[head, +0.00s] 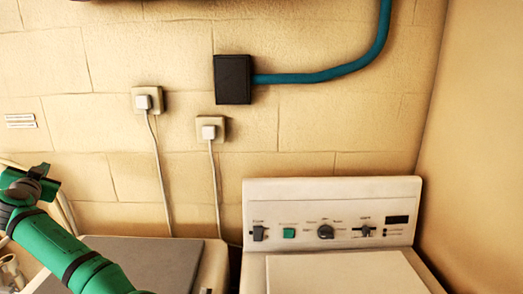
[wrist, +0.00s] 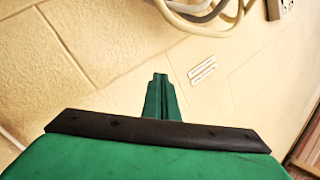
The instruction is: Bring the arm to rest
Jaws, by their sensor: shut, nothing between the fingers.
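My gripper (wrist: 160,80) shows in the wrist view, with its green fingers together and nothing between them. It points towards the cream block wall (wrist: 75,50) and touches nothing that I can see. In the head view my green arm reaches from the bottom edge up to the left edge. Its dark joint stands in front of the wall at the far left. I cannot make out the fingers clearly in the head view.
A white machine with a control panel (head: 330,212) stands at the right. A grey-topped unit (head: 150,262) is beside my arm. Two plugged sockets (head: 148,101) (head: 211,129) and a black box (head: 232,79) with a blue pipe (head: 320,76) are on the wall. Pale hoses (wrist: 207,10) hang near my gripper.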

